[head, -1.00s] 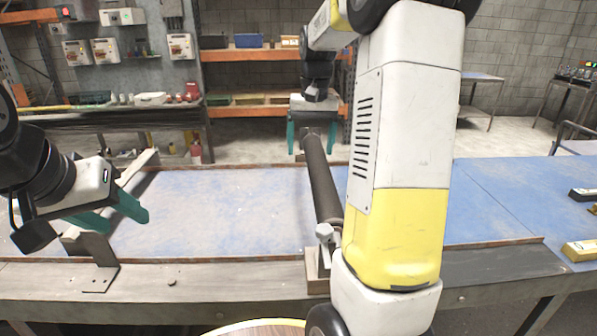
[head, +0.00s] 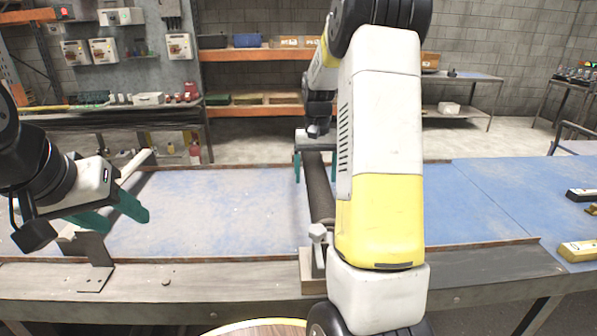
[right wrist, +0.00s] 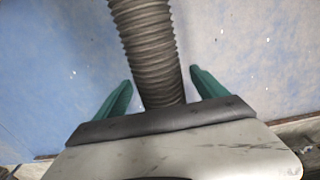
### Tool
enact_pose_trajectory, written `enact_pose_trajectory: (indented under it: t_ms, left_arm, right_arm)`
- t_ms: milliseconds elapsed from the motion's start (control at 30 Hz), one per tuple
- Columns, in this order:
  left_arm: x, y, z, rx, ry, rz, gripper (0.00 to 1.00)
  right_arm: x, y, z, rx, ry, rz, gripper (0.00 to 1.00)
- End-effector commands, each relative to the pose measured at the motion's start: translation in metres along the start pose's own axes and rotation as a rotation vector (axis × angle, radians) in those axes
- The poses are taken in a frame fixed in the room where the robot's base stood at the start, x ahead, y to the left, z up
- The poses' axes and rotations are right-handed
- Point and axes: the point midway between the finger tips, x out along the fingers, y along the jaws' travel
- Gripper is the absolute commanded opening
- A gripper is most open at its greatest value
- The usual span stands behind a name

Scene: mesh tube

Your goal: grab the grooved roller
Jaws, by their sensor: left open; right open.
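The grooved roller (head: 319,190) is a dark grey cylinder lying lengthwise away from me across the blue table, partly covered by my right arm in the head view. In the right wrist view its ribbed surface (right wrist: 148,45) runs down between the two green fingers. My right gripper (head: 315,168) is open above the far part of the roller, one finger on each side; it also shows in the right wrist view (right wrist: 160,85). I cannot tell whether the fingers touch it. My left gripper (head: 118,212) is open and empty over the table's left end.
The blue table (head: 215,205) has a raised front rail (head: 200,277). A metal bracket (head: 96,262) stands at the left and a support with a bolt (head: 318,235) at the roller's near end. Yellow and dark blocks (head: 578,250) lie far right. The table's middle left is clear.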

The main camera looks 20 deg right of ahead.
Motion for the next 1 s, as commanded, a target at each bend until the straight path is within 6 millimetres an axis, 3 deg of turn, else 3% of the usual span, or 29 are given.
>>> enact_pose_trajectory:
  t_ms: [133, 533, 867, 1000]
  left_arm:
    - [0.000, 0.000, 0.000, 0.000, 0.000, 0.000, 0.50]
    - [0.000, 0.000, 0.000, 0.000, 0.000, 0.000, 0.50]
    - [0.000, 0.000, 0.000, 0.000, 0.000, 0.000, 0.50]
    - [0.000, 0.000, 0.000, 0.000, 0.000, 0.000, 0.50]
  right_arm:
    - [0.000, 0.000, 0.000, 0.000, 0.000, 0.000, 0.80]
    - [-0.001, 0.000, 0.000, 0.000, 0.000, 0.000, 0.01]
    - [-0.003, 0.000, -0.001, 0.000, 0.004, -0.001, 0.00]
    - [-0.015, 0.000, -0.001, 0.000, 0.005, -0.001, 0.00]
